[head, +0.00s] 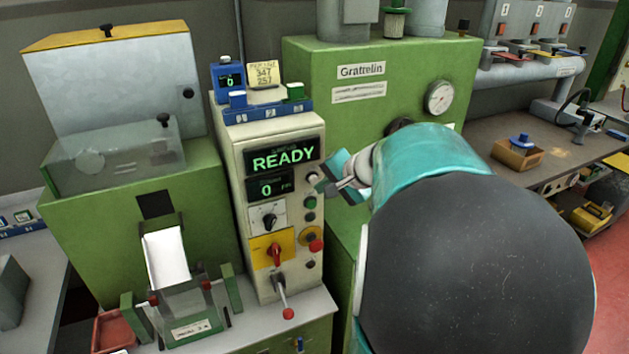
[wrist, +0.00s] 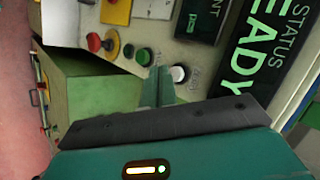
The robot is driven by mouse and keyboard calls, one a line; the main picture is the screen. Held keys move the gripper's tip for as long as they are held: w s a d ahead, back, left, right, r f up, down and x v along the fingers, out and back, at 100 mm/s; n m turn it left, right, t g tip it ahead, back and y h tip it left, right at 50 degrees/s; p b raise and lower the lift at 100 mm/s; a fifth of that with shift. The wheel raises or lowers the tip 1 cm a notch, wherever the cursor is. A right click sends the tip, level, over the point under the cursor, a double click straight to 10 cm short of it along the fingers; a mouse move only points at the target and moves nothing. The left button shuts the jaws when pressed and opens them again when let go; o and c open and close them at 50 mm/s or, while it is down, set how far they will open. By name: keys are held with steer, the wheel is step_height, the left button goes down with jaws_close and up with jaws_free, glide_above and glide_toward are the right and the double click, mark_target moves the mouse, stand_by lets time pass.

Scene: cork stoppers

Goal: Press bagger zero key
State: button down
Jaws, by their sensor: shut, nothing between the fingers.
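The cream bagger panel (head: 236,165) carries a STATUS display (head: 282,157) reading READY and a count display (head: 269,187) reading 0. A white round button (head: 312,176), which looks like the zero key, sits right of the displays; it also shows in the wrist view (wrist: 178,73). My gripper (head: 322,186) is shut and empty, its tips at the panel's right side close to this button. In the wrist view the shut fingertips (wrist: 158,72) lie between the white button and a green button (wrist: 143,56). I cannot tell whether they touch the panel.
Below the white button are a black button (wrist: 128,50) and a red emergency stop (head: 316,245) on yellow. A red rotary switch (head: 275,255) and a red-knobbed lever (head: 287,312) are lower on the panel. A green cabinet (head: 300,75) stands behind my arm.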

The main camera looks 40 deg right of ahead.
steer(key=shift+s+a, duration=0.25)
steer(key=shift+s, duration=0.55)
steer(key=shift+s+a, duration=0.25)
steer(key=shift+s, duration=0.6)
steer(key=shift+s+a, duration=0.25)
steer(key=shift+s, duration=0.55)
steer(key=s+a+n+g, duration=0.1)
steer(key=a+n, duration=0.3)
steer(key=a, duration=0.5)
steer(key=s+a+n+g, duration=0.1)
steer(key=s+a+n, duration=0.3)
steer(key=a, duration=0.5)
steer(key=s+a+n+g+h, duration=0.1)
steer(key=s+a+n+g, duration=0.1)
steer(key=a+n, duration=0.4)
steer(key=s+a, duration=0.1)
steer(key=a, duration=0.2)
steer(key=shift+s+f, duration=0.25)
steer(key=shift+f, duration=0.05)
